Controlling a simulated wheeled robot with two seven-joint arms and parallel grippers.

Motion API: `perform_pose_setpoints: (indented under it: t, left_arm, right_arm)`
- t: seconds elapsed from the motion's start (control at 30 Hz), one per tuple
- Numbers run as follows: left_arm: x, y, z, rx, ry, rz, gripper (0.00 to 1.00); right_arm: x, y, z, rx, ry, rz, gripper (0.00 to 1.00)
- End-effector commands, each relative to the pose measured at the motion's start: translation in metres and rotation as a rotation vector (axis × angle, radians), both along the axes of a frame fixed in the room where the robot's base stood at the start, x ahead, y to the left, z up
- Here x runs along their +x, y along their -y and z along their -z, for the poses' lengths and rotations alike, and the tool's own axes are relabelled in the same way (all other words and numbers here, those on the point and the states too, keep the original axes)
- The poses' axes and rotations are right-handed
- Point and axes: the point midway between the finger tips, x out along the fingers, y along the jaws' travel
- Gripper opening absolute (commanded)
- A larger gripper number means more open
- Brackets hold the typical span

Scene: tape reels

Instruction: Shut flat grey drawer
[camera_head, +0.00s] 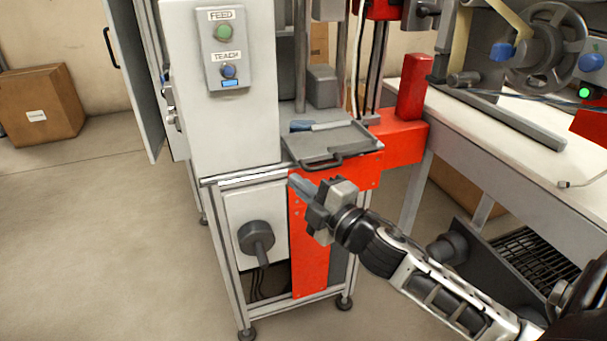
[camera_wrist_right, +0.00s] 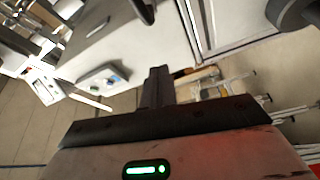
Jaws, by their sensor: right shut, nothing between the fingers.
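The flat grey drawer (camera_head: 330,146) is a shallow tray at the middle of the machine in the head view. It stands out over the red front, its top uncovered, with a dark bar handle (camera_head: 322,163) on its front edge. My right gripper (camera_head: 297,184) is shut and empty, just below and left of the handle, with a small gap seen between them. In the right wrist view its shut fingers (camera_wrist_right: 157,84) point up the picture. A dark curved bar at the top there may be the handle; I cannot tell. My left gripper is not in view.
The white control box (camera_head: 222,100) with FEED and TEACH buttons stands left of the drawer. A red block (camera_head: 413,92) and a white bench (camera_head: 500,130) with a reel (camera_head: 545,48) are to the right. A round dark knob (camera_head: 256,238) sticks out below.

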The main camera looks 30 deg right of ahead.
Motion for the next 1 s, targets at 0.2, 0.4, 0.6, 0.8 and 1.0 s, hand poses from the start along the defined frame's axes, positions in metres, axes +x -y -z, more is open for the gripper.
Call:
perform_pose_setpoints:
  t: [0.2, 0.4, 0.6, 0.8, 1.0]
  left_arm:
    - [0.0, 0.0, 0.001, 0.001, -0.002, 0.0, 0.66]
    - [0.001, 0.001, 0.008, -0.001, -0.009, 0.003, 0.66]
    - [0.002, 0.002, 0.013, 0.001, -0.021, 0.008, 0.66]
    - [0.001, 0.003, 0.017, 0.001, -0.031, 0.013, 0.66]
    - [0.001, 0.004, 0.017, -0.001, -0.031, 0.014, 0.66]
  right_arm:
    - [0.038, -0.005, -0.004, 0.002, 0.002, 0.0, 0.0]
    - [0.041, 0.013, 0.004, -0.001, -0.004, 0.002, 0.0]
    - [0.038, 0.029, 0.008, 0.002, -0.004, 0.001, 0.0]
    - [0.037, 0.032, 0.007, 0.003, -0.003, 0.0, 0.0]
    - [0.037, 0.032, 0.007, 0.003, -0.003, 0.0, 0.0]
